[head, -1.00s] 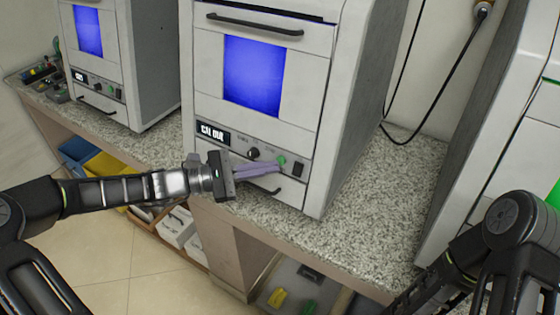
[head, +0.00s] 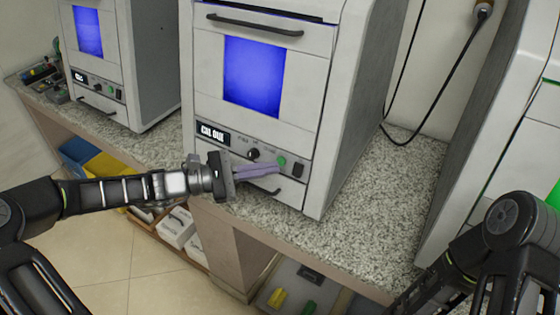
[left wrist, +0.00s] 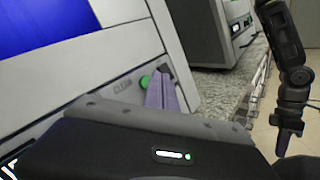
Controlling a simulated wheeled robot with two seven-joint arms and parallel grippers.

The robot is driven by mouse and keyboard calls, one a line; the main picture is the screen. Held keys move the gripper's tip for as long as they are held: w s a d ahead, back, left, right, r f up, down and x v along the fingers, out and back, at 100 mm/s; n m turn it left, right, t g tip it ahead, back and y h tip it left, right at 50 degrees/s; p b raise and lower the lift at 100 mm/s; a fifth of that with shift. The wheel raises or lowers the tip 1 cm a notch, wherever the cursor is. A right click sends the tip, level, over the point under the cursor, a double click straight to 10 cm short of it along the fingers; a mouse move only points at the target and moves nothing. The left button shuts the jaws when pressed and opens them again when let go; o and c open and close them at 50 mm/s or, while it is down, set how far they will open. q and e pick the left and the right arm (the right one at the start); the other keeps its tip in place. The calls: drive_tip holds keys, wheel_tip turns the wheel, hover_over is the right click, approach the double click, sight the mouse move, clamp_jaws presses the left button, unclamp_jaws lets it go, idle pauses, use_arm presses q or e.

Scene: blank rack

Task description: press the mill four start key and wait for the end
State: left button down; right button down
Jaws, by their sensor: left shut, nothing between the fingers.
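A white mill (head: 262,130) with a blue lit window stands in the middle of the counter. Its lower panel carries a small display (head: 212,134), a dark knob (head: 253,155), a round green key (head: 281,161) and a black switch (head: 298,171). My left gripper (head: 277,168) is shut and empty, its purple fingertips just below the green key. In the left wrist view the fingertips (left wrist: 165,92) are beside the green key (left wrist: 145,82); I cannot tell whether they touch it. My right gripper (left wrist: 283,143) hangs at the right of that view, its jaws unclear.
A similar machine (head: 100,50) stands at the left and another white one (head: 490,130) at the right. The speckled counter (head: 350,230) is clear between the machines. A black cable hangs on the wall. Bins and boxes sit under the counter.

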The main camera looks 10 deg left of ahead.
use_arm(q)
drive_tip(key=shift+w, duration=0.1)
idle(0.7)
drive_tip(key=shift+w+d, duration=0.2)
drive_tip(key=shift+w, duration=0.1)
